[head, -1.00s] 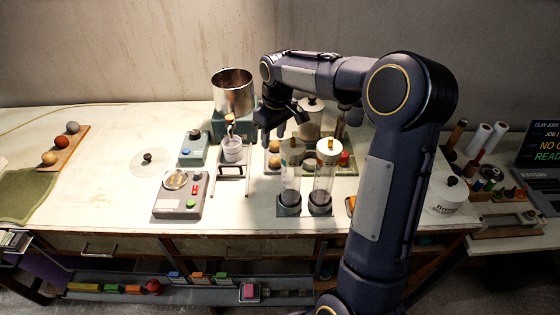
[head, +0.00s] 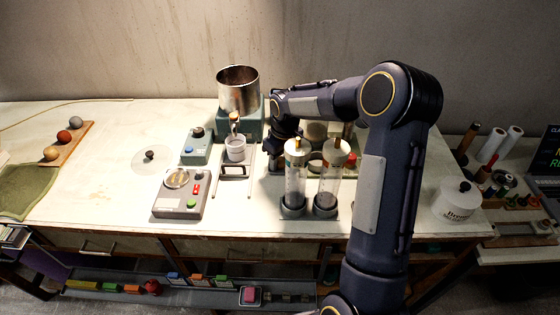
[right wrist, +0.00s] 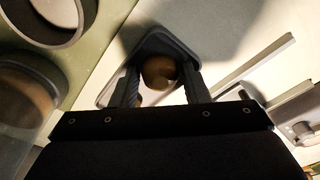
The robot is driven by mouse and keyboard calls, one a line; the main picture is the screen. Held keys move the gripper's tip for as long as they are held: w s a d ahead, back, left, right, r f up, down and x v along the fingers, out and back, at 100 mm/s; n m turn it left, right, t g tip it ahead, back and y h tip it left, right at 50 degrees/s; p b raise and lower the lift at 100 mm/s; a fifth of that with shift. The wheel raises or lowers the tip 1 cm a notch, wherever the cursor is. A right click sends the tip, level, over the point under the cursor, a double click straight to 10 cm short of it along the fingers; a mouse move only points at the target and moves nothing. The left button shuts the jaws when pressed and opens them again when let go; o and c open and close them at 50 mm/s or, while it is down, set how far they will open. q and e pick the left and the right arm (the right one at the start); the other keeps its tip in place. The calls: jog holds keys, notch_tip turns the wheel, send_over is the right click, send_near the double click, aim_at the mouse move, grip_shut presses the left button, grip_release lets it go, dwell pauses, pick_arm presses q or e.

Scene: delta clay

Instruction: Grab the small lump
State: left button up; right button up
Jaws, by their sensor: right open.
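A round brown lump (right wrist: 158,72) shows in the right wrist view, resting in a small dark grey tray (right wrist: 106,96). My right gripper (right wrist: 161,80) is open, with one finger on each side of the lump. I cannot tell whether the fingers touch it. In the head view my right gripper (head: 279,158) is low over the bench behind the clear tubes, and it hides the lump and most of the tray. My left gripper is not in view.
Two clear tubes (head: 294,180) with corks stand just in front of the gripper. A metal pot (head: 238,88), a white cup (head: 235,150) on a stand and a scale (head: 180,195) are to its left. Several balls (head: 64,137) lie on a board at far left.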

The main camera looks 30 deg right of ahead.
jog(key=c, duration=0.6)
jog(key=shift+r, duration=0.1)
